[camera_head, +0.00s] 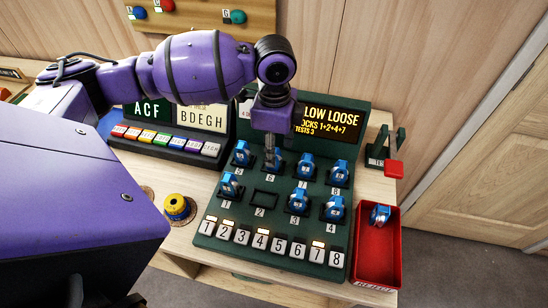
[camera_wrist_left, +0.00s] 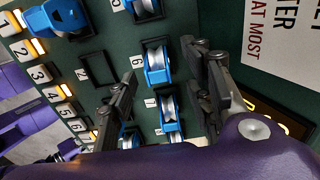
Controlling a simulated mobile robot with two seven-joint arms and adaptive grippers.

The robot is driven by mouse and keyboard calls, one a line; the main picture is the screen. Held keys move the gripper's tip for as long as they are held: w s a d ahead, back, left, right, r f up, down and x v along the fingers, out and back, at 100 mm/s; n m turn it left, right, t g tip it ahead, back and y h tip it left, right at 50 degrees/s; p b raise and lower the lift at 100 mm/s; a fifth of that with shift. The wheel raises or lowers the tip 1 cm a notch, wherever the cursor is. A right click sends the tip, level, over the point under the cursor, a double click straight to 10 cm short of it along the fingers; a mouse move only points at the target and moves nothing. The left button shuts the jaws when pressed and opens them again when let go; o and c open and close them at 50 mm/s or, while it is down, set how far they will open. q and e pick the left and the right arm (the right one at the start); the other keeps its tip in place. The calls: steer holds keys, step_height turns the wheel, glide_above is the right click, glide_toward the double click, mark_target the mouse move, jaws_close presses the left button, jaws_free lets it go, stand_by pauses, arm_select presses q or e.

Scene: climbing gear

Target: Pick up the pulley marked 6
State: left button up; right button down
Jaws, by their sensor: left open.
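The pulley marked 6 (camera_wrist_left: 157,64) is blue with a grey wheel and sits in its slot on the dark green board (camera_head: 206,262); the label 6 is beside it in the wrist view. In the head view the pulley (camera_head: 272,164) is in the back row, partly hidden by my left gripper (camera_head: 270,156). The left gripper (camera_wrist_left: 160,60) is open, pointing down, with its fingertips on either side of this pulley. I cannot tell whether they touch it. My right gripper is not in view.
Pulley 5 (camera_head: 242,154) and pulley 7 (camera_head: 305,168) sit close on either side. Slot 2 (camera_head: 262,198) is empty. A red reject tray (camera_head: 364,268) at the right holds one blue pulley (camera_head: 380,214). A yellow spool (camera_head: 177,207) stands left of the board.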

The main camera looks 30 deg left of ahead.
arm_select(q)
step_height(320, 180, down, 4)
steer(key=shift+s+f, duration=0.1)
steer(key=shift+s, duration=0.05)
steer(key=c, duration=1.2)
jaws_close()
